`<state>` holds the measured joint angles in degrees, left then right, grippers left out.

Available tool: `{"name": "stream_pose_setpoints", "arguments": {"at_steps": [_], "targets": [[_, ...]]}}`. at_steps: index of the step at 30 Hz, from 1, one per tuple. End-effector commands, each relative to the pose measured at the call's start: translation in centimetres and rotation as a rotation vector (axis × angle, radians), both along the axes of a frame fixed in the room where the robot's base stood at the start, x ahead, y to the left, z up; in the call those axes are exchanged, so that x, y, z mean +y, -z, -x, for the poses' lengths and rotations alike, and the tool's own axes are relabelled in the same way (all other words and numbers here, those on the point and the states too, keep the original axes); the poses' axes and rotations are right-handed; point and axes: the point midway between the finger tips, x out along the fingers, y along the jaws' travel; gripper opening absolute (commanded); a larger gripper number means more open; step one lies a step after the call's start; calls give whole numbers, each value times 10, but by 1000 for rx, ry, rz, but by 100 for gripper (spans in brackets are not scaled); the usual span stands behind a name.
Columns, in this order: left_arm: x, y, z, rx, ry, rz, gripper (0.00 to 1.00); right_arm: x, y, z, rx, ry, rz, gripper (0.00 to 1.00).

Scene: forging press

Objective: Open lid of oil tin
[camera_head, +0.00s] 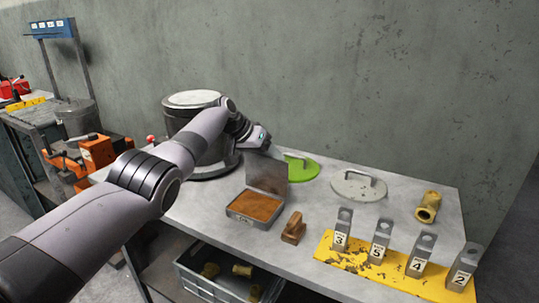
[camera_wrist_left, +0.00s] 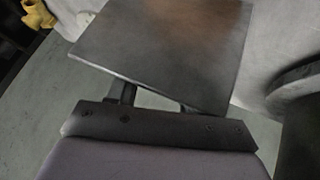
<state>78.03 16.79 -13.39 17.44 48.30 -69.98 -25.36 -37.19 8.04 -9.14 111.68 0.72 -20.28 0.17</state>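The oil tin (camera_head: 254,208) is a shallow rectangular metal box with brown contents, on the grey bench. Its hinged lid (camera_head: 267,176) stands raised, roughly upright, at the tin's back edge. My left gripper (camera_head: 274,153) is at the top of the lid, partly hidden. In the left wrist view the lid (camera_wrist_left: 165,45) is a dark flat plate covering the fingertips. The two finger bases show apart on either side below it, with nothing seen between them. I cannot tell whether the fingers touch the lid. My right gripper is not in view.
A wooden block (camera_head: 294,228) sits right of the tin. Behind are a green lid (camera_head: 300,168) and a grey handled lid (camera_head: 358,186). A drum (camera_head: 192,110) stands beyond my left arm. A yellow plate (camera_head: 345,258) with numbered metal pieces and a brass fitting (camera_head: 428,207) lie right.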

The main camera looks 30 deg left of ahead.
Motion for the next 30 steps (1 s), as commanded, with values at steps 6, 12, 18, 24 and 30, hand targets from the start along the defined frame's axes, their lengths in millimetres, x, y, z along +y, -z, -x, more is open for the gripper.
{"name": "stream_pose_setpoints", "arguments": {"at_steps": [6,12,18,24,30], "targets": [[-2,-3,-1,-6,1,3,50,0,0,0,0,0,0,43],[-1,-7,0,-8,2,5,50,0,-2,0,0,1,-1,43],[5,-16,6,-9,2,5,50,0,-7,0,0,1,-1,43],[12,-28,16,-9,0,3,50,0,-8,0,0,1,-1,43],[21,-43,27,-7,0,2,50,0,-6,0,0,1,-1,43]]}}
